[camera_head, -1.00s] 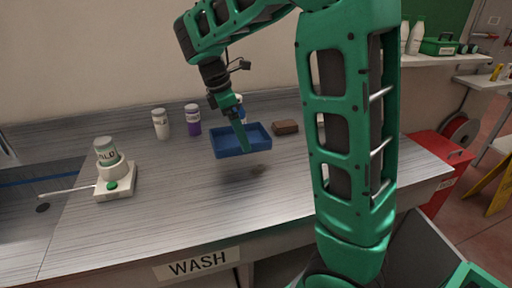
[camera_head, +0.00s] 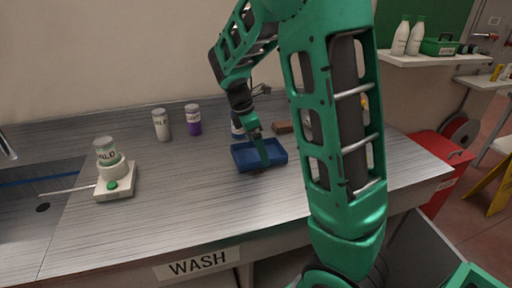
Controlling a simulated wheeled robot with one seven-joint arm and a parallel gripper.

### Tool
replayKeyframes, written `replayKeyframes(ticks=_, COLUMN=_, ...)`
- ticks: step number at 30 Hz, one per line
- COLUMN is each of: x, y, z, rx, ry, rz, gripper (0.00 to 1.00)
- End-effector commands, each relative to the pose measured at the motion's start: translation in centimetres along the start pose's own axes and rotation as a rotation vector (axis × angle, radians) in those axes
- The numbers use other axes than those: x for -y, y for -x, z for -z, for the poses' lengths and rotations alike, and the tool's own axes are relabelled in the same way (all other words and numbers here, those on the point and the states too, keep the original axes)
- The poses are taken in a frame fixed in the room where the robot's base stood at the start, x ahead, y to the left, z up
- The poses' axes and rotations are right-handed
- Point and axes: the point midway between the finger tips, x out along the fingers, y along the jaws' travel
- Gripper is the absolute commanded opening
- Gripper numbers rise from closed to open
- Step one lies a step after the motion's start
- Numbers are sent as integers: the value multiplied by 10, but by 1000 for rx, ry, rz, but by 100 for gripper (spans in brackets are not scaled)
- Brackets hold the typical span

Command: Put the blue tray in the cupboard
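The blue tray (camera_head: 277,161) is at the back middle of the steel counter, roughly level. My gripper (camera_head: 264,162) points down at its near wall and appears shut on it; the tray has moved along with it. The fingertips are small and partly merged with the tray in this view. A dark shadow lies just below the tray's near edge, and I cannot tell for sure whether the tray touches the counter. I cannot identify the cupboard for certain; a grey panel (camera_head: 425,243) stands below the counter's right end.
A white bottle (camera_head: 162,125) and a purple bottle (camera_head: 193,120) stand left of the tray. A brown block (camera_head: 283,127) lies behind it. A white device (camera_head: 114,182) with a jar stands further left. A red cabinet (camera_head: 440,165) is at right. The front counter is clear.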

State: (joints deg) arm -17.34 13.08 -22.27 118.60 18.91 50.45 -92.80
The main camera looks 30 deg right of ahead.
Motion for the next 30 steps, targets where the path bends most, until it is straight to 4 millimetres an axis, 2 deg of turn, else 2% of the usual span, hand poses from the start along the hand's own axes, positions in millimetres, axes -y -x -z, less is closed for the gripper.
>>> replayKeyframes(ticks=8, x=0, y=-1, z=0, rx=0, ry=0, rz=-1, gripper=53)
replayKeyframes(ticks=9, x=0, y=-1, z=1, rx=0, ry=0, rz=-1, gripper=100)
replayKeyframes(ticks=16, x=0, y=0, z=1, rx=0, ry=0, rz=-1, gripper=100)
replayKeyframes(ticks=20, x=0, y=8, z=1, rx=-1, ry=1, rz=-2, gripper=100)
replayKeyframes(ticks=23, x=-1, y=22, z=1, rx=-1, ry=1, rz=-4, gripper=100)
replayKeyframes(ticks=30, x=-1, y=70, z=1, rx=-2, ry=1, rz=-5, gripper=100)
